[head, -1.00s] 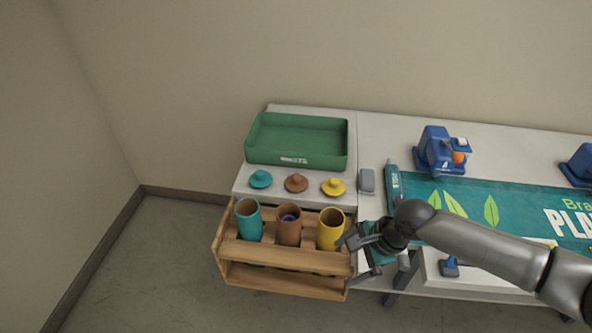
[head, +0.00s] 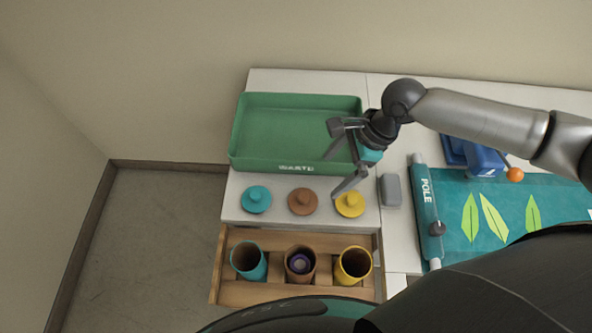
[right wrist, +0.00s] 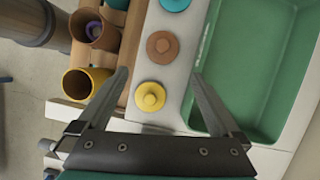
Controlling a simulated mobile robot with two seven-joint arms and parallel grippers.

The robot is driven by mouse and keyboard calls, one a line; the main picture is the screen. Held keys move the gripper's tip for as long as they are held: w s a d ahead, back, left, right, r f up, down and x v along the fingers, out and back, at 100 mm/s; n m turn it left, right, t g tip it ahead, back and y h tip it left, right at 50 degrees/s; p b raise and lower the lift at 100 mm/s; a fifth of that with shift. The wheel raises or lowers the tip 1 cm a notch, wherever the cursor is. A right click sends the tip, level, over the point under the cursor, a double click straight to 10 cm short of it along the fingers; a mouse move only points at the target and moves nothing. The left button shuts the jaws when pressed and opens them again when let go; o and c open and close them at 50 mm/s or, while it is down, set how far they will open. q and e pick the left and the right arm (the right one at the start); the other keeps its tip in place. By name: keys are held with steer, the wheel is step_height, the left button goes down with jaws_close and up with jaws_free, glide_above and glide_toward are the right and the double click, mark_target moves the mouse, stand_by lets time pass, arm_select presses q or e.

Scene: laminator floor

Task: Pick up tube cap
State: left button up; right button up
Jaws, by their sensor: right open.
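Three round knobbed tube caps lie in a row on the white table: a teal cap (head: 256,199), a brown cap (head: 303,201) and a yellow cap (head: 349,204). My right gripper (head: 341,174) is open above the table, near the yellow cap. In the right wrist view the yellow cap (right wrist: 150,96) shows between the two open fingers, with the brown cap (right wrist: 162,47) farther out. Three open tubes stand in the wooden rack: a teal tube (head: 249,262), a brown tube (head: 300,265) with something purple inside, and a yellow tube (head: 353,266). My left gripper is not in view.
A green waste tray (head: 243,133) stands behind the caps. A grey block (head: 391,190) lies right of the yellow cap. A rolled teal pole banner (head: 428,207) and a blue device (head: 472,158) are farther right. The wooden rack (head: 233,292) sits at the table's front.

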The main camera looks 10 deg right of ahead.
steer(key=b, duration=0.2)
glide_toward(305, 196)
steer(key=x, duration=0.4)
steer(key=shift+s+d+f, duration=0.1)
steer(key=shift+f, duration=0.25)
steer(key=shift+b+x, duration=0.35)
steer(key=shift+x, duration=2.75)
steer(key=shift+r, duration=0.1)
steer(key=c, duration=0.9)
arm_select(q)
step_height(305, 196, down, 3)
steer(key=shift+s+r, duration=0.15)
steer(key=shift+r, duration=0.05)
arm_select(e)
steer(key=shift+c, duration=0.2)
